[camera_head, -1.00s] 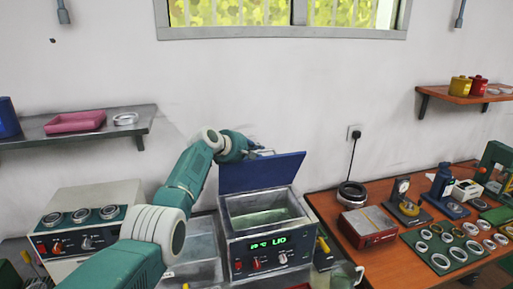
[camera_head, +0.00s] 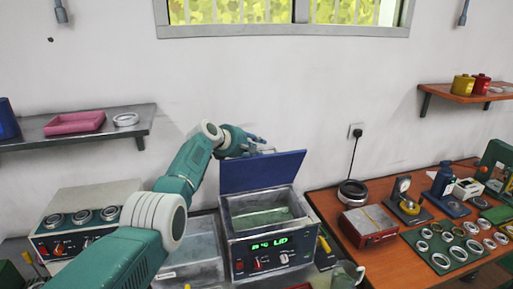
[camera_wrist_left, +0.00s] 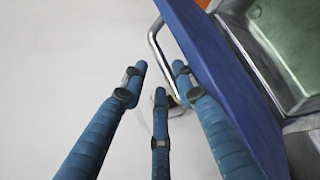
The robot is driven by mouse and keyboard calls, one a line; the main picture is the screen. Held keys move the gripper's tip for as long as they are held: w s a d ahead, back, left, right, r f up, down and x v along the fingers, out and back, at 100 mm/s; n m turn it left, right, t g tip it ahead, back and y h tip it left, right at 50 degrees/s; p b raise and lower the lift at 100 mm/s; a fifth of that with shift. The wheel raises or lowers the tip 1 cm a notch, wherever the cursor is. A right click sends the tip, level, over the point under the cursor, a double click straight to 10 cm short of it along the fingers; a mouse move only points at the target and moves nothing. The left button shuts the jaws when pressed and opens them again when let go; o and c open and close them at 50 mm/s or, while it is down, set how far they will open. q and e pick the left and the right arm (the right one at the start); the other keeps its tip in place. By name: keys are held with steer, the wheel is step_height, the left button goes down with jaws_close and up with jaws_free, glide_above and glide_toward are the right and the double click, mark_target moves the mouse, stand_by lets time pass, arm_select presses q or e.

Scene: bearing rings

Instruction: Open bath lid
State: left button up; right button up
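The bath (camera_head: 270,250) is a grey metal box with a lit green display and knobs on its front. Its blue lid (camera_head: 262,171) stands raised at the back, so the basin with pale green liquid shows. My left gripper (camera_head: 257,142) is at the lid's top edge, by its metal handle. In the left wrist view the blue fingers (camera_wrist_left: 158,78) are spread apart, with the bent handle (camera_wrist_left: 155,40) close to the right finger. Whether they touch cannot be told. The lid (camera_wrist_left: 225,75) also shows there, right of the fingers. My right gripper is not in view.
A device with several round wells (camera_head: 85,225) stands left of the bath. A glass beaker (camera_head: 346,274) is at its front right. The orange table (camera_head: 385,235) at right holds bearing rings, a gauge and bottles. Shelves hang on the wall at both sides.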

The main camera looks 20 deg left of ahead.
arm_select(q)
steer(key=shift+s+a+r, duration=0.25)
steer(key=shift+a, duration=0.25)
step_height(320, 180, up, 5)
glide_above(237, 160)
steer(key=shift+s+a, duration=0.1)
steer(key=shift+a, duration=0.3)
steer(key=shift+s+r, duration=0.15)
steer(key=shift+s, duration=0.05)
steer(key=shift+w+d, duration=0.3)
steer(key=shift+d, duration=0.15)
steer(key=shift+s+a, duration=0.15)
steer(key=shift+s, duration=0.15)
